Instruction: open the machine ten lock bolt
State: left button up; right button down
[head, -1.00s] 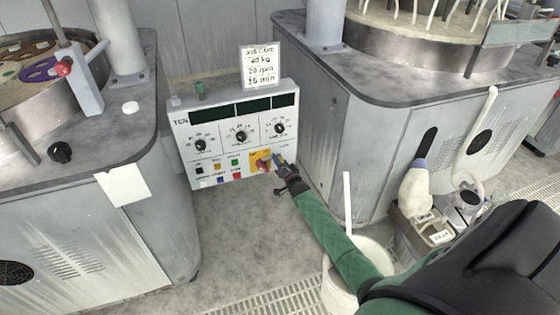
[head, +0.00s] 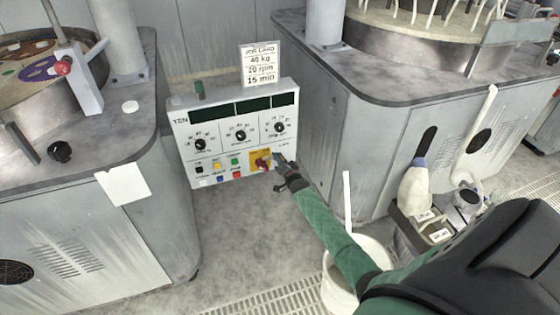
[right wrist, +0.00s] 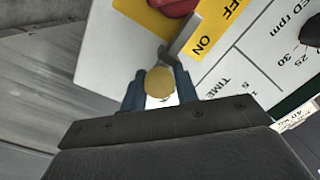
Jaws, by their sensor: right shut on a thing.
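Machine TEN's control panel (head: 235,140) is a white box standing between two grey machines. At its lower right is a yellow OFF/ON plate with a red switch knob (head: 262,163); the red knob also shows at the top of the right wrist view (right wrist: 173,5). My right gripper (head: 279,161) is at the right side of this plate. In the right wrist view, its dark blue fingers (right wrist: 160,88) are shut on a round, brass-yellow knob (right wrist: 160,80), apparently the lock bolt's, beside a grey metal bracket (right wrist: 182,38). The bolt's shaft is hidden. My left gripper is out of view.
A job card (head: 261,64) stands above the panel. Grey machines flank it: the left one (head: 60,220) with a platen, the right one (head: 340,120) close beside my forearm. A white bucket (head: 340,285) is under my right arm. The floor before the panel is clear.

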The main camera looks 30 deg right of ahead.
aim_at(285, 151)
jog(key=d, duration=0.2)
jog(key=s+d, duration=0.1)
jog(key=shift+d+f+b, duration=0.1)
jog(key=shift+d+b, duration=0.3)
jog(key=c, duration=1.1)
grip_release()
jog(key=shift+d, duration=0.1)
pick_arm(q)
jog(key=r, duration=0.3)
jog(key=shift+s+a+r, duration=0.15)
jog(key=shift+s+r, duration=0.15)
